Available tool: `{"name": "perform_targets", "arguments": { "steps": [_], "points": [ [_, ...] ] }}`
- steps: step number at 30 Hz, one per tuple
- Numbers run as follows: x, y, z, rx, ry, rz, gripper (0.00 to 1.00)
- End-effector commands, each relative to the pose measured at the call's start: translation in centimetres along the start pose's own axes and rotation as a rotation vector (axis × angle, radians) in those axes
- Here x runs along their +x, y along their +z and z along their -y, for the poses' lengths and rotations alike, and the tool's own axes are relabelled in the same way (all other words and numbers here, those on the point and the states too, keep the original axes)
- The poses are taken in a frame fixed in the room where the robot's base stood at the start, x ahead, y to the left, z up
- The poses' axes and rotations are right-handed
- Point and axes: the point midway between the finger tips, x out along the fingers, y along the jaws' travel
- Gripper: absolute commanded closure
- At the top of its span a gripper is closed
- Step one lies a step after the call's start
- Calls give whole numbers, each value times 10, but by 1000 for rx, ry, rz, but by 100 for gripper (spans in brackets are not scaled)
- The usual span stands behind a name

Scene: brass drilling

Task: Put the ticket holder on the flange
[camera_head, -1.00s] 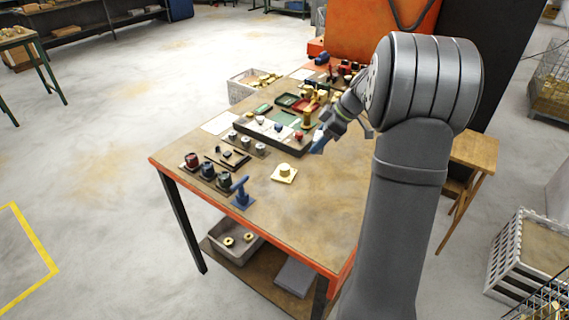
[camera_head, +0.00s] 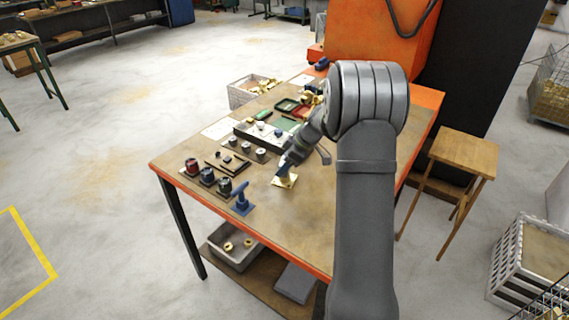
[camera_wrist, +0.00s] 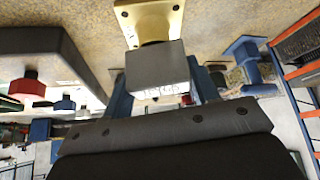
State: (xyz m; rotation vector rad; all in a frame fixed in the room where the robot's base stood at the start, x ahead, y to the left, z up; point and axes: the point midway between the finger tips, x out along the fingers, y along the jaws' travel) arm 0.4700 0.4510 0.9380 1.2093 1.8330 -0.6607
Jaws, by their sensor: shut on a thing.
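The brass flange (camera_head: 286,183), a square plate with corner holes, lies on the table and also shows at the top of the wrist view (camera_wrist: 151,12). My gripper (camera_head: 285,166) is directly over the flange, its blue fingers pointing down. In the wrist view, the fingers are shut on a grey block with dark printed marks (camera_wrist: 160,68), which looks like the ticket holder. The block overlaps the near end of the flange's raised middle, hiding part of it. I cannot tell whether the block touches the flange.
A blue T-shaped stand (camera_head: 241,199) stands near the front, close to the gripper. Several dark-based pots (camera_head: 207,176) are to its left. The table's front right is clear.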

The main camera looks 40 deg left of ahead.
Motion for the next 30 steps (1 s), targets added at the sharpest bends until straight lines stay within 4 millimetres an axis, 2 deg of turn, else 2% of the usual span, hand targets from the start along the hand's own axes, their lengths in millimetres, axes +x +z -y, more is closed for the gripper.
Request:
{"name": "perform_targets", "arguments": {
  "steps": [9,10,13,23,26,30],
  "points": [
    [2,2,0,0,1,0,69],
    [2,2,0,0,1,0,42],
    [2,1,0,0,1,0,24],
    [-1,0,0,-1,1,0,24],
    [-12,-1,-1,-1,3,-1,24],
    [-39,0,-1,0,6,0,24]
  ]
}}
